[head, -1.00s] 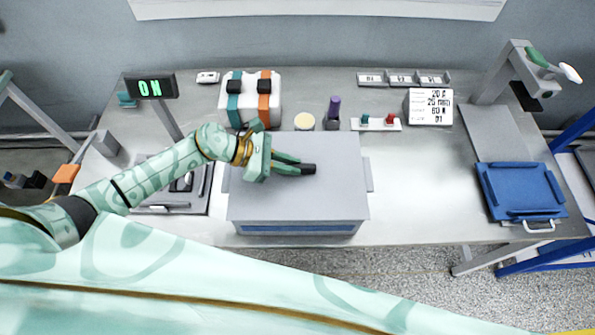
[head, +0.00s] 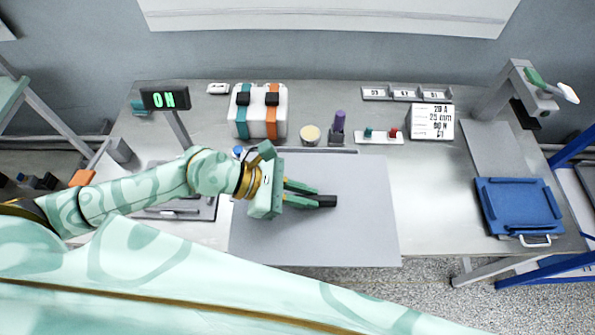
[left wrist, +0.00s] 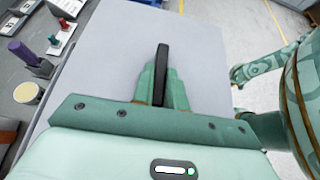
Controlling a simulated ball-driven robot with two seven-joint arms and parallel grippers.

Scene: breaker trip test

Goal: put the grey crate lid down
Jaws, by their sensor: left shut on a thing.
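The grey crate lid (head: 350,235) is a flat grey panel, held up off the crate in front of me. My left gripper (head: 322,200) is shut on the dark handle at its middle. In the left wrist view the fingers (left wrist: 162,85) close on the dark handle bar, with the lid (left wrist: 205,60) spread flat behind them. The crate below is mostly hidden by the lid; only a strip of its back edge (head: 330,151) shows. My right gripper is not in view.
Behind the lid stand a white unit with teal and orange straps (head: 258,125), a cream round pad (head: 310,134), a purple-handled tool (head: 338,125) and a switch strip (head: 380,136). A blue tray (head: 520,207) lies at the right. The table between lid and tray is clear.

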